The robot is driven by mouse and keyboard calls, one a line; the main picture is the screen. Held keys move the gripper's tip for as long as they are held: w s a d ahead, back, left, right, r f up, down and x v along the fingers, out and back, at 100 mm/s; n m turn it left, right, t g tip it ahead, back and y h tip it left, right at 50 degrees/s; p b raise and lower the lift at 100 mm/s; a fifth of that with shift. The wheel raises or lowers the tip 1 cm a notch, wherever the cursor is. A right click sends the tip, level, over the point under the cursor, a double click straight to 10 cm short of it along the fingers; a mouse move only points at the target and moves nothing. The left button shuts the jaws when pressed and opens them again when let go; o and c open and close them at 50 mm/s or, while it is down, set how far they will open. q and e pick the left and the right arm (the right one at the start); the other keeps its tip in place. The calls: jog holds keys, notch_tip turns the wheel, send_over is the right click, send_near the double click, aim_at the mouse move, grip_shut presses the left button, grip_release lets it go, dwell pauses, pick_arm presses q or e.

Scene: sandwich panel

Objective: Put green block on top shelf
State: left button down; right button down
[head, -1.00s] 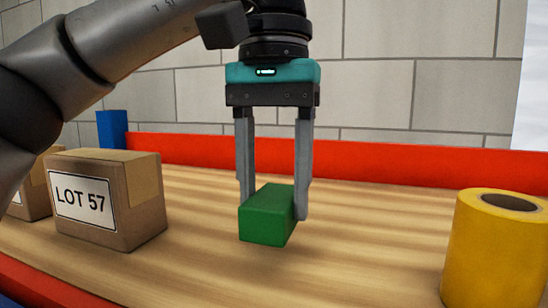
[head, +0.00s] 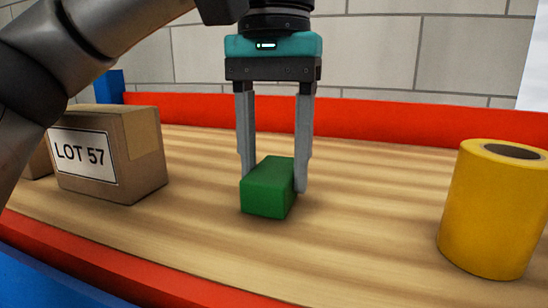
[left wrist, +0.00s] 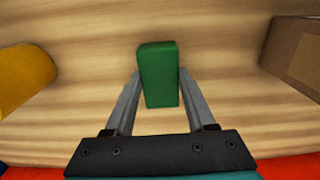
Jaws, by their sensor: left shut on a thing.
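The green block (head: 268,188) is a small rectangular block in the middle of the head view, over the wooden shelf board (head: 350,230). My left gripper (head: 273,180) points straight down and is shut on the block, one finger on each side. In the left wrist view, the block (left wrist: 158,75) sits between the two fingers (left wrist: 158,90). I cannot tell whether the block's underside touches the board or is just above it. My right gripper is not in view.
A cardboard box labelled LOT 57 (head: 110,155) stands left of the block, another box partly behind it. A yellow roll (head: 490,215) stands at the right. Red rails edge the board at the back (head: 400,122) and front (head: 110,270). Bare board lies around the block.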

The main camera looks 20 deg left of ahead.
pick_arm(q)
jog(key=shift+s+f, duration=0.1)
jog(key=shift+f, duration=0.35)
jog(key=shift+c, duration=0.8)
grip_release()
